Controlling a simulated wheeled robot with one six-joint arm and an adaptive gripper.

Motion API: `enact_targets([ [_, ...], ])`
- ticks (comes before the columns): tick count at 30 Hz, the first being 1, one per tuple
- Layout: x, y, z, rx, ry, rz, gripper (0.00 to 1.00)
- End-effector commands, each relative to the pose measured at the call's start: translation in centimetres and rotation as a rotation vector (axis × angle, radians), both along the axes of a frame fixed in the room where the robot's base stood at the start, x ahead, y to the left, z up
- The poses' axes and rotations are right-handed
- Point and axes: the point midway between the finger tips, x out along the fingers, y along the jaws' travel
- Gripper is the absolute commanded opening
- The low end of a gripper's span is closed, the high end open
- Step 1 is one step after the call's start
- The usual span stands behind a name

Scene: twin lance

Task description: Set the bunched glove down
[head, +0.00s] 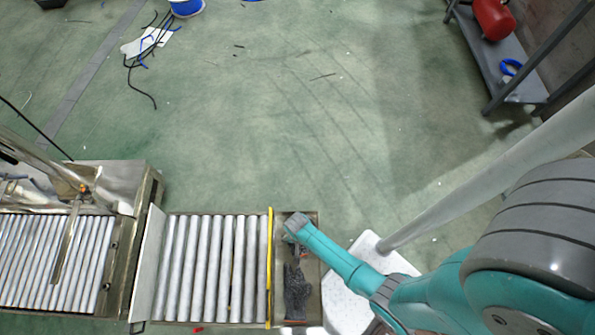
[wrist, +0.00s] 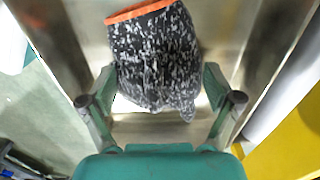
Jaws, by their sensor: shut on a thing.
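The bunched glove (wrist: 155,55) is black and white speckled with an orange cuff at the top of the wrist view. My gripper (wrist: 158,95) is shut on it, one teal finger on each side. In the head view, the dark grey glove (head: 296,292) shows over the bare metal end section (head: 312,308) of the conveyor, below my wrist. My fingers are mostly hidden there by my own arm. The metal surface (wrist: 225,25) lies behind the glove in the wrist view. I cannot tell whether the glove touches it.
A yellow bar (head: 270,265) separates the metal section from the rollers (head: 213,268) on the left. A white stool-like top (head: 345,298) stands close on the right. Cables (head: 147,55) lie on the floor at upper left. The green floor beyond is mostly clear.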

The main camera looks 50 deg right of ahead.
Motion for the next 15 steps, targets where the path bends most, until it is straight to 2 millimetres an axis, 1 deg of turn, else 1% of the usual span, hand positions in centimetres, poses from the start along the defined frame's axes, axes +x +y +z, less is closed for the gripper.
enact_targets([
  [11,0.07,0.0,-0.3,0.0,0.0,0.0,0.6],
  [12,0.06,-0.01,-0.33,0.0,0.0,0.0,0.94],
  [13,0.06,-0.01,-0.32,0.0,0.0,0.0,1.0],
  [15,0.06,-0.01,-0.31,0.0,0.0,0.0,1.0],
])
